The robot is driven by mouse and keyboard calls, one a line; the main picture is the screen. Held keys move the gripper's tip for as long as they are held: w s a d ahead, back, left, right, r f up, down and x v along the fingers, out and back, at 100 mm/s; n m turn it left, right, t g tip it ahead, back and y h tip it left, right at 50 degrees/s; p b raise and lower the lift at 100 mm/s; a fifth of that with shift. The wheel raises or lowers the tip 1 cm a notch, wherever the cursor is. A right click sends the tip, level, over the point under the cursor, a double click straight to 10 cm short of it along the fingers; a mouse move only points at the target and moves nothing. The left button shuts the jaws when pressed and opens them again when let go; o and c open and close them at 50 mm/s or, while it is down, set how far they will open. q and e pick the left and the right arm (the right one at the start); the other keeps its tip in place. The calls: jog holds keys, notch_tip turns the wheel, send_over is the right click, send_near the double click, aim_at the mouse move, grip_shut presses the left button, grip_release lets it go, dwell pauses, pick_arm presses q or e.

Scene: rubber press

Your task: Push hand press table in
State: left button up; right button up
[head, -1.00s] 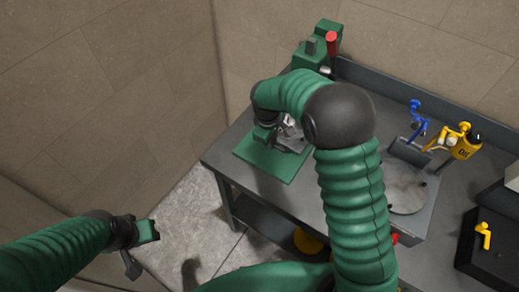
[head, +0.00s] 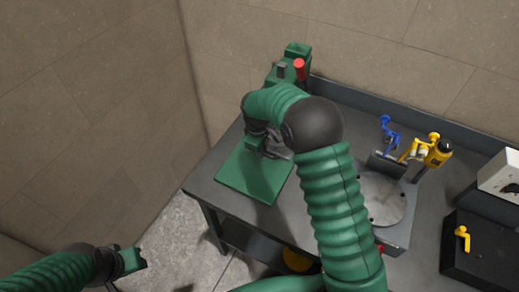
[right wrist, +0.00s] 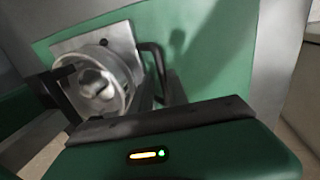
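The green hand press (head: 292,65), with a red handle (head: 299,69), stands at the back left of the grey bench. Its flat green table plate (head: 245,180) sticks out in front, toward the bench's left part. A metal fixture (head: 276,143) is on the plate, partly hidden by my right arm. In the right wrist view it shows as a round metal piece (right wrist: 105,82) on a square base. My right gripper (head: 256,146) is low over the plate, beside the fixture. Its fingers' opening and any contact are unclear. My left gripper (head: 132,261) hangs left of the bench, away from the press.
To the right on the bench (head: 310,235) are a round metal disc (head: 385,200), a blue clamp (head: 388,135) and a yellow tool (head: 438,152). A black box (head: 490,255) with a yellow handle is at far right. Walls close off the left and back.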

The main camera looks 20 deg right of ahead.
jog(key=shift+o, duration=1.2)
jog(key=shift+d, duration=0.15)
jog(key=shift+d+f, duration=0.1)
jog(key=shift+d, duration=0.05)
notch_tip(320, 180, up, 16)
jog(key=s+a, duration=0.1)
jog(key=a, duration=0.1)
jog(key=shift+s+a+r+b, duration=0.2)
jog(key=shift+s+b, duration=0.2)
jog(key=shift+b, duration=0.05)
jog(key=s+a+f+m, duration=0.1)
jog(key=s+f+m, duration=0.1)
jog(key=s+f, duration=0.2)
jog(key=s+a+f+m+y, duration=0.1)
jog(key=s+a+f+m, duration=0.1)
jog(key=s, duration=0.8)
jog(key=s+a+f+m+t, duration=0.1)
jog(key=s+f+m, duration=0.2)
jog(key=s+f, duration=0.3)
jog(key=shift+s+a+f+m+y, duration=0.2)
jog(key=shift+s+m+y, duration=0.15)
jog(key=shift+s, duration=0.45)
jog(key=shift+s, duration=0.15)
